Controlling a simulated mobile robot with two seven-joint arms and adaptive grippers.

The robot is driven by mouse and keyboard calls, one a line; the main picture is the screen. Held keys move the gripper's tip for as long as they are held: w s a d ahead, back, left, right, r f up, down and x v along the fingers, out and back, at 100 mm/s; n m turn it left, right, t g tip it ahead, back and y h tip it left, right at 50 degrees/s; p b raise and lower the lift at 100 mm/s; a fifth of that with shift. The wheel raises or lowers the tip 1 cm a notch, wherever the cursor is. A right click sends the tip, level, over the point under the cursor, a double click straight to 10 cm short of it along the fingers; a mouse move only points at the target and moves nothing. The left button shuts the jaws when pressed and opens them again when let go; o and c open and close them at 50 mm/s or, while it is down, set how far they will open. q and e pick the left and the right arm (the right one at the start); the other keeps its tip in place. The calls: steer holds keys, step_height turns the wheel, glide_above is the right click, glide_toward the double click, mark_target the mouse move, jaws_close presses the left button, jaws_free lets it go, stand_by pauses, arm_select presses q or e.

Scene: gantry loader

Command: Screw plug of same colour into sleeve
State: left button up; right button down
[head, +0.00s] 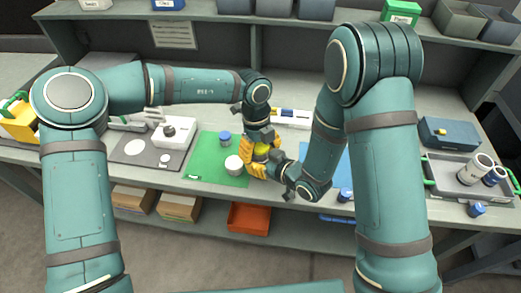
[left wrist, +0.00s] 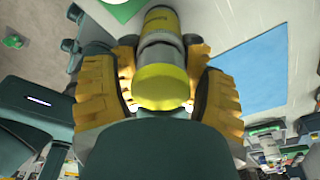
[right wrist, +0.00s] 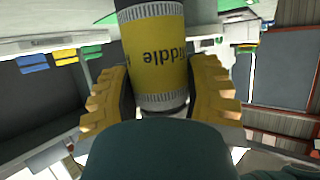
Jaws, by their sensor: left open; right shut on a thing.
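My right gripper (head: 257,166) is shut on a yellow sleeve (right wrist: 157,50) with knurled grey bands, held above the bench. Its label is partly hidden and reads "iddle" in the right wrist view. The sleeve also shows in the left wrist view (left wrist: 160,22). A yellow plug (left wrist: 160,88) sits in line at the sleeve's end, its round face towards the left wrist camera. How deep it is in the sleeve cannot be told. My left gripper (head: 259,143) comes down from above, its open fingers on either side of the plug. In the head view, the fingers hide most of both parts.
A green mat (head: 205,170) holds a blue-topped part (head: 225,139) and a white round part (head: 234,165). A blue mat (head: 318,157) lies to the right. A grey tray (head: 447,176) with white cylinders stands far right. A white device (head: 176,133) stands on the left.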

arm_select(q)
step_height(320, 180, up, 4)
steer(key=shift+r, duration=0.15)
steer(key=shift+o, duration=0.9)
step_height(320, 180, up, 9)
steer(key=n+t+y, duration=0.1)
steer(key=n, duration=0.4)
steer(key=shift+w+n, duration=0.25)
steer(key=shift+n, duration=0.15)
steer(key=shift+a+f, duration=0.1)
steer(key=shift+f, duration=0.1)
step_height(320, 180, down, 12)
